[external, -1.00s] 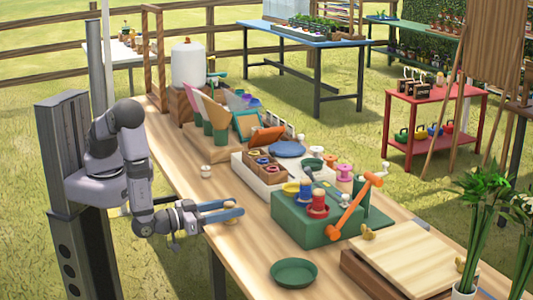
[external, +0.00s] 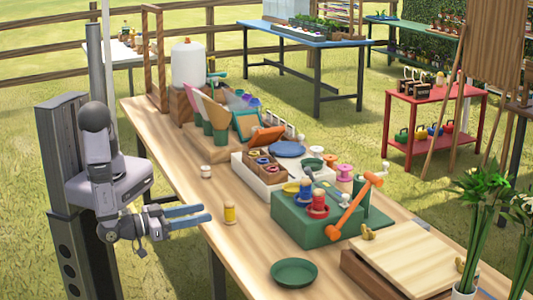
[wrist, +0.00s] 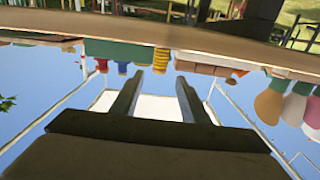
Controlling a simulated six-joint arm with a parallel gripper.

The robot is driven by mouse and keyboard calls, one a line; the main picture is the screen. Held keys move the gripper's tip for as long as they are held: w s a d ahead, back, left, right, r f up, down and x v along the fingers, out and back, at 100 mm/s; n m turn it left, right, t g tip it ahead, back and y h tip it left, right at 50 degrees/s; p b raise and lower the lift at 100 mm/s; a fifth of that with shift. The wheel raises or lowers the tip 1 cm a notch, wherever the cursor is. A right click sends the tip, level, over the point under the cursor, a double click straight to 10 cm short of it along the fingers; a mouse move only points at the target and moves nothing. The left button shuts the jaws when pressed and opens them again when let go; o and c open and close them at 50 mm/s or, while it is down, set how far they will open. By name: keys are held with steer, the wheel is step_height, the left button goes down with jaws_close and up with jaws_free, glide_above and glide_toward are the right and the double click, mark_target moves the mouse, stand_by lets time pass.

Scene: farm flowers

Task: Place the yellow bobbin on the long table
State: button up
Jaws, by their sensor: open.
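The yellow bobbin (external: 229,214) stands upright on the long wooden table (external: 243,248), near its left edge. My gripper (external: 205,212) is open and empty, its blue fingers level and pointing at the bobbin from the left. A small gap lies between the fingertips and the bobbin. In the wrist view, which looks upside down, the yellow bobbin (wrist: 161,61) shows just beyond and between the two fingertips (wrist: 160,76), with the table edge (wrist: 215,50) above it.
A green box (external: 300,225) with red and blue bobbins and an orange crank stands right of the yellow bobbin. A green dish (external: 294,273) lies in front. A small white jar (external: 206,171) stands behind. Bare table surrounds the bobbin.

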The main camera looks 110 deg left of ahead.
steer(key=shift+v, duration=1.1)
